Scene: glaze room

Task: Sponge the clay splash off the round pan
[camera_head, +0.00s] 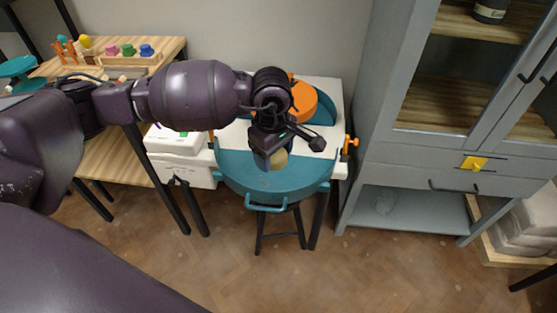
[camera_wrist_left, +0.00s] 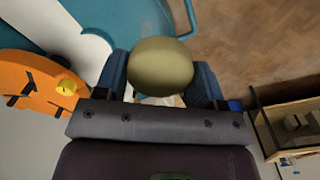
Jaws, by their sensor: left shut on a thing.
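The round pan (camera_head: 272,187) is a teal half-circle tray at the front of a white-topped stand, with a teal handle on its front. It also shows in the wrist view (camera_wrist_left: 88,18). My left gripper (camera_head: 268,160) is over the pan, pointing down. I cannot tell whether the sponge touches the pan. I cannot make out the clay splash. My right gripper is not in view.
An orange disc (camera_head: 304,101) lies behind my left wrist. An orange clamp-like part (camera_head: 350,142) sticks out at the stand's right. A grey cabinet (camera_head: 450,170) stands close on the right. A wooden table (camera_head: 112,160) with small coloured items is on the left. Open floor lies in front.

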